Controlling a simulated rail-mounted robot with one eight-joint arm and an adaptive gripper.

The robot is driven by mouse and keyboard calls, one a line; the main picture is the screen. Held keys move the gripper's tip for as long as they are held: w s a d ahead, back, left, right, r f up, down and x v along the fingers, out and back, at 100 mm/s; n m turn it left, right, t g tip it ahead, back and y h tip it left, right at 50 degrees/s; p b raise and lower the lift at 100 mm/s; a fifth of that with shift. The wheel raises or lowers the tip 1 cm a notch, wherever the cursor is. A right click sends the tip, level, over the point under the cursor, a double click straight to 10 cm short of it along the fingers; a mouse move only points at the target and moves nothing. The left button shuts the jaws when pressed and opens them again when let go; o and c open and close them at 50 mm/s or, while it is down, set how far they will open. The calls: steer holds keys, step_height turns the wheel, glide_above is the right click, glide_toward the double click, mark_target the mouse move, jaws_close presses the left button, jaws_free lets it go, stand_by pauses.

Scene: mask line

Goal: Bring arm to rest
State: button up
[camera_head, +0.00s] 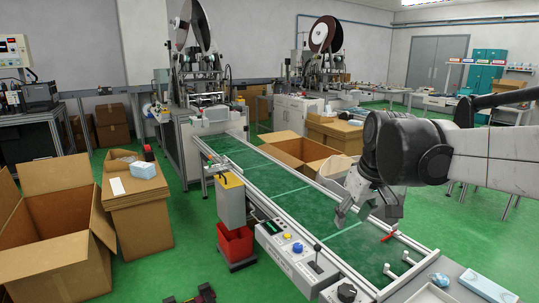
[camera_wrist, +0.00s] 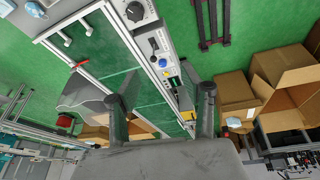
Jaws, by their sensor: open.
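My gripper (camera_head: 362,208) hangs open and empty above the green conveyor belt (camera_head: 285,187), towards its near end in the head view. My arm (camera_head: 480,155) reaches in from the right edge. In the wrist view my gripper (camera_wrist: 160,95) shows its two dark fingers spread apart, with the belt (camera_wrist: 120,60) and the control panel beyond them. Nothing is between the fingers. A red thing (camera_head: 389,236) lies at the belt's right side, near my gripper.
An open carton (camera_head: 300,150) stands behind the belt. Another open carton (camera_head: 50,240) and a carton with a pale blue pack (camera_head: 143,169) stand at left. The control panel (camera_head: 290,245) lines the belt's front side.

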steer(key=s+f+m+t+p, duration=0.3)
steer(key=s+p, duration=0.1)
steer(key=s, duration=1.6)
steer(key=shift+d+m+h, duration=0.35)
steer(key=shift+m+h, duration=0.05)
steer(key=shift+s, duration=0.1)
stand_by(0.6)
